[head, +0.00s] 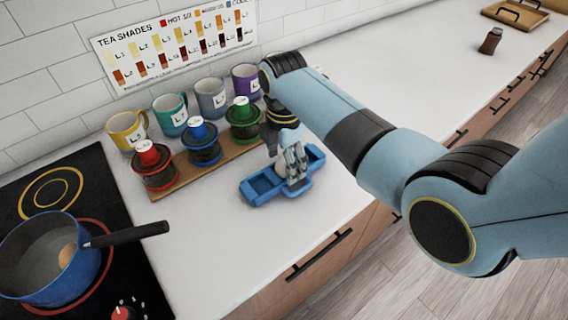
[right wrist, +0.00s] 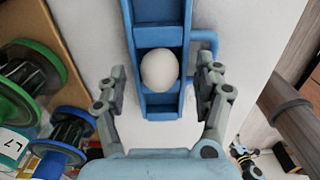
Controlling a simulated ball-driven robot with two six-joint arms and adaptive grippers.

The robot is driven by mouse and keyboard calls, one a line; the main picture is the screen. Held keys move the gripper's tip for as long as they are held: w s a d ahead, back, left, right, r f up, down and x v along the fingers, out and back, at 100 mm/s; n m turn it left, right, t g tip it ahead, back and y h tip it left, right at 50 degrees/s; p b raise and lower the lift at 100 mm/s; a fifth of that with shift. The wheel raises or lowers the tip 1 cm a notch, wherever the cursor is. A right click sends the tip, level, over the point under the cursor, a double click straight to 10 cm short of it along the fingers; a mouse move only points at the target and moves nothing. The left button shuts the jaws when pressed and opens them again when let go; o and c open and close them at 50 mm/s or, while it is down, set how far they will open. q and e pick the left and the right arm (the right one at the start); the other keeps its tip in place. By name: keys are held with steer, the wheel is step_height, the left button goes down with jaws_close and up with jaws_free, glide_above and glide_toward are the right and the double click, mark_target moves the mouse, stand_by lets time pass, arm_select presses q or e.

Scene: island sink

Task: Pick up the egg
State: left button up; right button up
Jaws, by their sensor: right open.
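A white egg (right wrist: 159,70) sits in a compartment of a blue tray (right wrist: 161,12) in the right wrist view. The tray also shows in the head view (head: 259,189), lying on the white counter. There my gripper covers the part with the white egg. My right gripper (right wrist: 165,76) is open, with one finger on each side of the tray and egg, apart from the egg. In the head view my right gripper (head: 294,172) points down over the tray. A brownish egg (head: 67,257) lies in the blue pot (head: 42,290) on the stove. My left gripper is not in view.
Jars with red (head: 146,153), blue (head: 199,131) and green lids stand on a wooden board (head: 225,155) behind the tray. Several mugs (head: 171,115) stand behind them. The pot's black handle (head: 128,234) reaches over the counter. The counter right of my arm is mostly clear.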

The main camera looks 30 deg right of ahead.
steer(key=shift+f, duration=0.3)
steer(key=c, duration=0.8)
